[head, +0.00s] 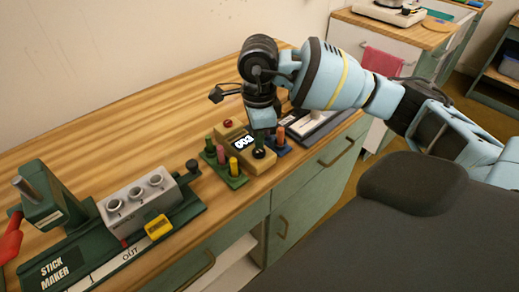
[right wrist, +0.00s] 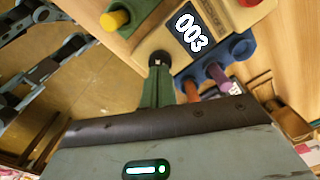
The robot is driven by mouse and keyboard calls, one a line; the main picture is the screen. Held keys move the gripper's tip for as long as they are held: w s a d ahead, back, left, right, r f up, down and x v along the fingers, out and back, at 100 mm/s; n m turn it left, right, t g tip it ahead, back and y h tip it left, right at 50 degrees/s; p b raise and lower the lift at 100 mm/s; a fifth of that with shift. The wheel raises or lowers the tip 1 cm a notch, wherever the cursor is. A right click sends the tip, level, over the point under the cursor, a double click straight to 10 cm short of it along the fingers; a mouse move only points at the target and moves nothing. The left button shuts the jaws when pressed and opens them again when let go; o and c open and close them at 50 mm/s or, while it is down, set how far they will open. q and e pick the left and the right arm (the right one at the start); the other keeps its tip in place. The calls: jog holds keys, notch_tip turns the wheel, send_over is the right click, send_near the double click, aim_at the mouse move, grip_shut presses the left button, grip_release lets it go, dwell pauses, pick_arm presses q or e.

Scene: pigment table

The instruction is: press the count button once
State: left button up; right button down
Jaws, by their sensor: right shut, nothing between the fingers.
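The tan counter box (head: 262,166) stands on the wooden table, its display (head: 243,143) reading 003. A round black button (head: 259,154) is at its near end, and a red button (head: 228,123) is at its far end. In the right wrist view the display (right wrist: 190,32), black button (right wrist: 159,60) and part of the red button (right wrist: 249,2) show. No label tells which is the count button. My right gripper (head: 260,147) is shut and empty, pointing down at the black button. Its fingertips (right wrist: 159,68) overlap the button's edge in view; I cannot tell whether they touch. My left gripper is out of view.
A green rack (head: 235,182) with coloured pegs stands close left of the box, and a blue rack (head: 281,150) close right. The green stick maker (head: 60,272) and its grey mould block (head: 142,206) stand at left. A grey tray (head: 318,125) lies beyond the blue rack.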

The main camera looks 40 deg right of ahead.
aim_at(259, 151)
jog(key=shift+f, duration=0.15)
jog(key=shift+f+b, duration=0.45)
jog(key=shift+f, duration=0.45)
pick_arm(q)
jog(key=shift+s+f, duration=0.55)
pick_arm(e)
jog(key=shift+r, duration=0.1)
jog(key=shift+r+p, duration=1.4)
jog(key=shift+r, duration=1.1)
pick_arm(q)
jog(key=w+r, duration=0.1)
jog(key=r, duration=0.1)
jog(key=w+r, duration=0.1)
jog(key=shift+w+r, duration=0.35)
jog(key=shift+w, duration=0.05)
